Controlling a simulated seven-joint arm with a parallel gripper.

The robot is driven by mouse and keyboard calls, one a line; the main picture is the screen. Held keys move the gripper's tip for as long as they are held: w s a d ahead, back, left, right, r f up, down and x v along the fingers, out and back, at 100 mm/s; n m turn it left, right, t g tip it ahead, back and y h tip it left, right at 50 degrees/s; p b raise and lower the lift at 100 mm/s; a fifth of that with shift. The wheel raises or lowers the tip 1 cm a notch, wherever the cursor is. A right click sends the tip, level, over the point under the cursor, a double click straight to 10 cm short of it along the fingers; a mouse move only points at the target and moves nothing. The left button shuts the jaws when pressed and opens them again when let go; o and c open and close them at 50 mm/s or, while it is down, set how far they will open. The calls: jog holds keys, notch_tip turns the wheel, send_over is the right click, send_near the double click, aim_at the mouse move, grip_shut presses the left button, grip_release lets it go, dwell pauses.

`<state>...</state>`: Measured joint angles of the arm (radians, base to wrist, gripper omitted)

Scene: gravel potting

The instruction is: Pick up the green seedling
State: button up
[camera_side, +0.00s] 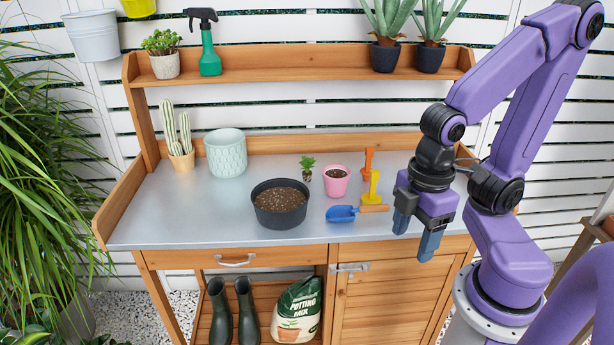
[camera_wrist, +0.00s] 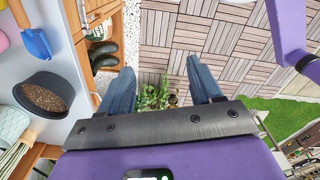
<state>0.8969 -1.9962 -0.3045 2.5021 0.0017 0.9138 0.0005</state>
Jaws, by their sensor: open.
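The green seedling (camera_side: 307,166) stands on the metal benchtop, a small leafy plant with a dark root plug below its leaves. It is between the dark pot of soil (camera_side: 281,205) and the pink pot (camera_side: 336,181), behind the dark pot. The seedling does not show in the wrist view, where the dark pot (camera_wrist: 45,95) is at the left. My gripper (camera_side: 414,238) is open and empty, to the right of the seedling and nearer the camera, at the bench's front edge. Its two blue fingers point down over the floor in the wrist view (camera_wrist: 160,88).
A blue trowel (camera_side: 342,214) with an orange handle lies in front of the pink pot. A pale green pot (camera_side: 226,155) and a potted cactus (camera_side: 180,145) stand at the left. The front left benchtop is clear.

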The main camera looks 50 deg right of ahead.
jog(key=w+r+m+t+h, duration=0.1)
jog(key=w+m+t+h, duration=0.1)
jog(key=w+m, duration=1.8)
jog(key=m+h, duration=0.3)
jog(key=m, duration=0.4)
send_over(307, 172)
jog(key=s+a, duration=0.1)
jog(key=a, duration=0.1)
jog(key=shift+g, duration=0.4)
notch_tip(307, 172, down, 13)
jog(key=shift+d+f, duration=0.1)
jog(key=shift+w+x, duration=0.15)
jog(key=shift+x, duration=1.4)
jog(key=shift+w+x, duration=0.15)
jog(key=shift+x, duration=1.35)
